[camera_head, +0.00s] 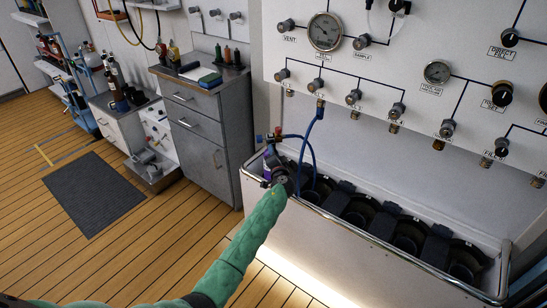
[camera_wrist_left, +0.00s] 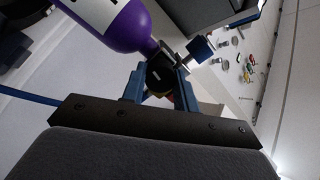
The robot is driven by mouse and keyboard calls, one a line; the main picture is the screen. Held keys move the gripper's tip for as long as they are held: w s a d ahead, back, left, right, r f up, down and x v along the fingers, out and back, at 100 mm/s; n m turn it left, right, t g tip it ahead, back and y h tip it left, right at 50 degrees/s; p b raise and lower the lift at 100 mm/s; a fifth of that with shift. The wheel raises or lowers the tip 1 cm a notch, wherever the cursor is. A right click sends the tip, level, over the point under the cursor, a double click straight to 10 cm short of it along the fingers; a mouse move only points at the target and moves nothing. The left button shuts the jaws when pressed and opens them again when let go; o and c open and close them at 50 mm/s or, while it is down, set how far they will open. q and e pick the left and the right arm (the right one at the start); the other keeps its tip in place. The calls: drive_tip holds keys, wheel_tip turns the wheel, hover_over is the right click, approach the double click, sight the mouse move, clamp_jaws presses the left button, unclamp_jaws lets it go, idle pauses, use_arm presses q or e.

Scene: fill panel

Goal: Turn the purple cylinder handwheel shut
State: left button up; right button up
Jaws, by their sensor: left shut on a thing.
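The purple cylinder (camera_wrist_left: 118,22) fills the upper left of the left wrist view, with a white label and its neck toward my fingers. In the head view only a small purple part (camera_head: 267,163) shows beside my gripper, at the left end of the white trough. My left gripper (camera_wrist_left: 160,88) has its two blue fingers closed around the dark handwheel (camera_wrist_left: 160,73) at the cylinder's valve. In the head view my left gripper (camera_head: 279,178) is at the cylinder's top, and its fingers are mostly hidden. How far the handwheel is turned cannot be told. My right gripper is not in view.
The white trough (camera_head: 375,245) holds several dark cylinder cradles to the right. A blue hose (camera_head: 313,135) hangs from the gauge panel (camera_head: 400,110) close to my gripper. A grey drawer cabinet (camera_head: 205,125) stands to the left. The wooden floor (camera_head: 150,235) is open at front left.

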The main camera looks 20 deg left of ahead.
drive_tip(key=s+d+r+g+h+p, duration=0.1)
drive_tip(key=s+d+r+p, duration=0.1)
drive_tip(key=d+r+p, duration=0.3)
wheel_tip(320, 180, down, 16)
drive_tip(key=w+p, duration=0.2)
drive_tip(key=p, duration=0.2)
use_arm(q)
drive_tip(key=shift+s+a+f+m+h+p, duration=0.2)
drive_tip(key=shift+m+p, duration=1.15)
drive_tip(key=shift+m, duration=4.4)
drive_tip(key=shift+w+m+h+p, duration=0.25)
drive_tip(key=shift+m+p, duration=1.05)
drive_tip(key=shift+m, duration=4.4)
drive_tip(key=shift+s+a+f+m+h+p, duration=0.2)
drive_tip(key=shift+m+p, duration=1.15)
drive_tip(key=shift+m, duration=4.4)
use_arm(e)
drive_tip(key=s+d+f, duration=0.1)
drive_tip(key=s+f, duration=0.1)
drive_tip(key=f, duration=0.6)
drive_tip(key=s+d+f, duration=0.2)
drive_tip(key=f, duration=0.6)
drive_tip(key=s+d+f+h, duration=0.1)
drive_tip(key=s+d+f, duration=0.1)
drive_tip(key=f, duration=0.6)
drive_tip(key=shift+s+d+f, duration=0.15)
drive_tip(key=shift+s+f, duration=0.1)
use_arm(q)
drive_tip(key=shift+d, duration=0.1)
